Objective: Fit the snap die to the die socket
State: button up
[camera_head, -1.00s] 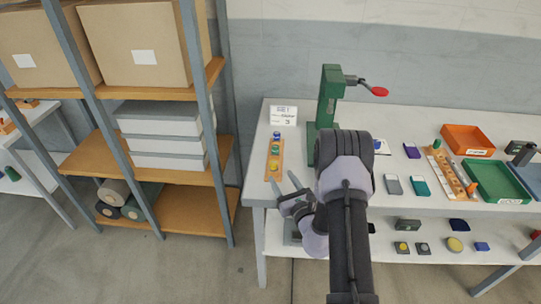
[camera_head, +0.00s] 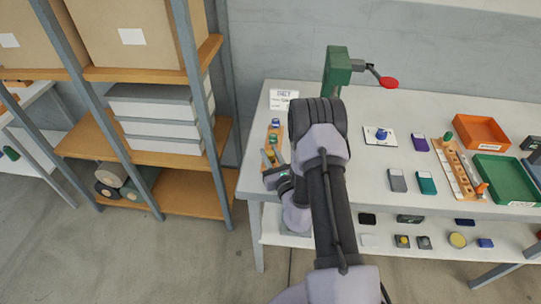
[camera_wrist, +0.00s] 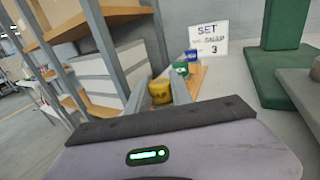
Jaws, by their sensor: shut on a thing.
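In the head view my gripper (camera_head: 272,158) is at the near end of the wooden die rack (camera_head: 281,137). Whether the die is clear of the rack I cannot tell. A green die (camera_wrist: 181,69) and a blue die (camera_wrist: 193,55) stand beyond it on the rack. The green eyelet press (camera_head: 338,68) stands behind my arm, which hides its lower part; the die socket cannot be made out.
A sign reading "SET", "SNAP" and "3" (camera_wrist: 207,38) stands behind the rack. Right of the press are a white card with a blue piece (camera_head: 382,136), small blocks, an orange tray (camera_head: 480,131) and a green tray (camera_head: 505,178). A shelf unit (camera_head: 165,144) stands left of the bench.

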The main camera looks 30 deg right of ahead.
grip_shut()
